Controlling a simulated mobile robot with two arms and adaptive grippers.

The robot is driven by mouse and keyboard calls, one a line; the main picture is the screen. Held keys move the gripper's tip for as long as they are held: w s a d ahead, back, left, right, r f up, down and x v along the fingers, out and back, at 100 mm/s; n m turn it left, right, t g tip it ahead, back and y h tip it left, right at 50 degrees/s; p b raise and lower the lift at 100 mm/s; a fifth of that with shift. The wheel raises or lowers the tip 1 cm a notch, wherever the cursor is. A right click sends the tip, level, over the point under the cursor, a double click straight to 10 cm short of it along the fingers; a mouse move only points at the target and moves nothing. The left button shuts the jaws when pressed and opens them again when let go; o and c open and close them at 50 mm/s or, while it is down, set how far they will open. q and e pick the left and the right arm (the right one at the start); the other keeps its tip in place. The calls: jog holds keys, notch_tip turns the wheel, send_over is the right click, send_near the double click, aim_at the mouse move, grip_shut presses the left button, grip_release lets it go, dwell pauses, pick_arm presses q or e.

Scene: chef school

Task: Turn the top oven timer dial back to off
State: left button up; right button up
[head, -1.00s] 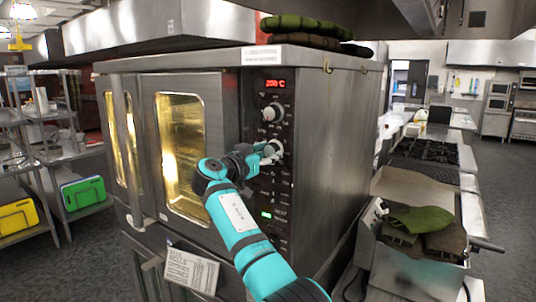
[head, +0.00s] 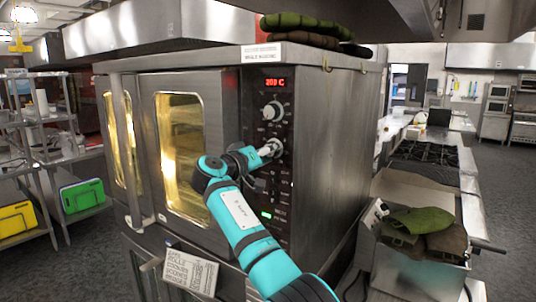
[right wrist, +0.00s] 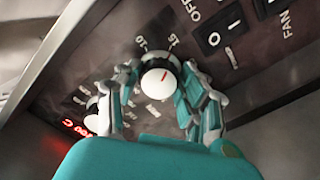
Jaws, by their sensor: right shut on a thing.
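The oven (head: 318,130) has a control panel with a red display and two large knobs on its upper part. My right gripper (head: 268,150) is at the lower of these, the timer dial (head: 275,147), which it partly hides. In the right wrist view the timer dial (right wrist: 160,84) is white with a red pointer line. The two gripper fingers (right wrist: 160,72) stand on either side of it, shut on it. Printed numbers show around the dial, and part of its scale is hidden by a finger. My left gripper is in neither view.
Another knob (head: 272,111) sits just above the gripped dial. Rocker switches (right wrist: 228,28) lie beside it in the wrist view. A long oven door handle (head: 128,150) sticks out at the left. Green oven mitts (head: 420,220) lie on the unit at the right.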

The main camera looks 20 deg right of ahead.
jog(key=shift+w+r+n+p, duration=0.15)
jog(key=shift+n+p, duration=1.75)
jog(key=shift+n, duration=5.85)
jog(key=shift+s+r+n+p, duration=0.15)
jog(key=shift+n+p, duration=1.7)
jog(key=shift+n, duration=5.9)
jog(key=shift+w, duration=0.1)
jog(key=o, duration=1.2)
